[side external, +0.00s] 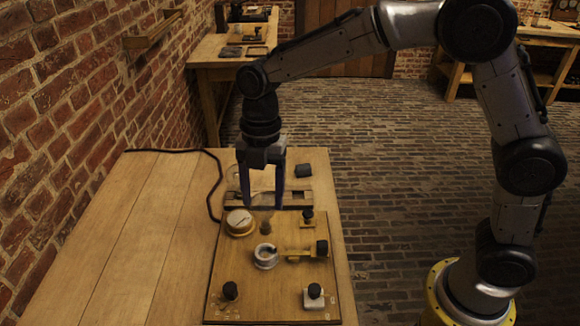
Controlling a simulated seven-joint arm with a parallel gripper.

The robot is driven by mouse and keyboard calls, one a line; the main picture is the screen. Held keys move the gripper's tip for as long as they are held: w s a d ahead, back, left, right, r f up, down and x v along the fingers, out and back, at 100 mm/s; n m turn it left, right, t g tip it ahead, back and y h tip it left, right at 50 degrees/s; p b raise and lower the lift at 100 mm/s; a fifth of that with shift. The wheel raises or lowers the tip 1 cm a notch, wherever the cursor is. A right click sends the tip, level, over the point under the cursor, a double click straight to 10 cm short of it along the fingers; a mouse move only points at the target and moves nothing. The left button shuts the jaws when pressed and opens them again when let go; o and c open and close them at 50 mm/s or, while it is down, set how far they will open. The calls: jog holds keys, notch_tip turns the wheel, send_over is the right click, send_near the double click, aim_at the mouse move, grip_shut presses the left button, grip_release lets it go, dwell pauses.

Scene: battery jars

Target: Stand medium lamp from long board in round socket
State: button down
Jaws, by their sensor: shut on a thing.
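My gripper (262,206) points straight down over the back part of the wooden panel, with its fingers on either side of a clear glass lamp. It is shut on this lamp, whose glass is faint between the fingers; a small dull base (266,223) shows below the fingertips. I cannot tell its size against other lamps. The long board (297,196) lies behind the panel, partly hidden by the fingers. A pale round socket (265,260) with a dark opening sits on the panel, nearer the camera than the lamp and below it in the picture.
A round gauge (239,223) stands left of the lamp. A yellow, black-ended clear cylinder (305,250) lies right of the socket. Black knobs (230,290) (314,291) (306,215) rise from the panel. A dark block (303,170) sits behind. The table's left side is clear beyond a black cable (213,184).

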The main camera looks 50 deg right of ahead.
aim_at(263, 227)
jog(key=shift+s+a+f, duration=0.3)
jog(key=shift+a+f, duration=0.05)
jog(key=shift+a, duration=0.2)
jog(key=shift+f, duration=2.75)
jog(key=shift+f, duration=0.55)
jog(key=shift+c, duration=1.8)
grip_release()
jog(key=shift+w+d+r, duration=0.15)
jog(key=shift+d+r, duration=0.05)
jog(key=shift+r, duration=1.6)
jog(key=shift+w+d+r, duration=0.15)
jog(key=shift+d+r, duration=0.05)
jog(key=shift+r, duration=1.65)
jog(key=shift+w+d+r, duration=0.15)
jog(key=shift+d+r, duration=0.05)
jog(key=shift+r, duration=1.6)
jog(key=shift+d, duration=0.1)
